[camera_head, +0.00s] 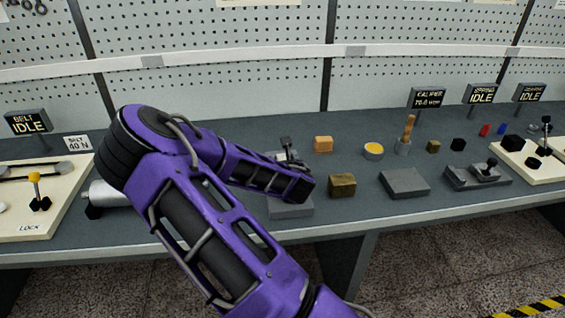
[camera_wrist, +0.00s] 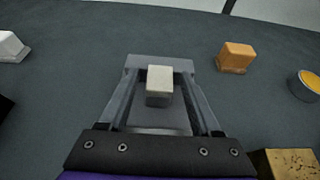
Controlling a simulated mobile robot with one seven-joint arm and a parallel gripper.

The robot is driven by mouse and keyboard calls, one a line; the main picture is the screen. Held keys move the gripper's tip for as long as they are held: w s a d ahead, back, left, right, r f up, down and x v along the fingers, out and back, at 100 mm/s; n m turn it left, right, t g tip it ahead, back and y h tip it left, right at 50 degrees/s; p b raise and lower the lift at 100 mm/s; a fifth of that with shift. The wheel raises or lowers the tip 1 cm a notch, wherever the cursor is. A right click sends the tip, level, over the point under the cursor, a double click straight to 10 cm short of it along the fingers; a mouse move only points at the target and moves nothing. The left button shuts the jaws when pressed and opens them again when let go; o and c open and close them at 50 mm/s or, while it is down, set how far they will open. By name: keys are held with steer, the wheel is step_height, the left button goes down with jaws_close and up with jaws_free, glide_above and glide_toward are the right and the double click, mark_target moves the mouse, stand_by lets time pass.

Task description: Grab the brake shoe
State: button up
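A small pale grey block (camera_wrist: 159,85) shows in the middle of the wrist view, above or on a grey plate (camera_wrist: 158,116); no label tells whether it is the brake shoe. My gripper (camera_wrist: 162,84) has its two fingers apart, one on each side of this block, with gaps visible. I cannot tell how high the fingertips are above the plate.
An orange block (camera_wrist: 236,57), also in the head view (camera_head: 323,144), stands to the right. A brass-coloured block (camera_head: 342,185) and a yellow-topped round dish (camera_head: 373,151) are close by. A flat grey block (camera_head: 404,183) lies further right. The bench's front edge is near.

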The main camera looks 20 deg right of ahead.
jaws_close()
steer(key=shift+r, duration=0.1)
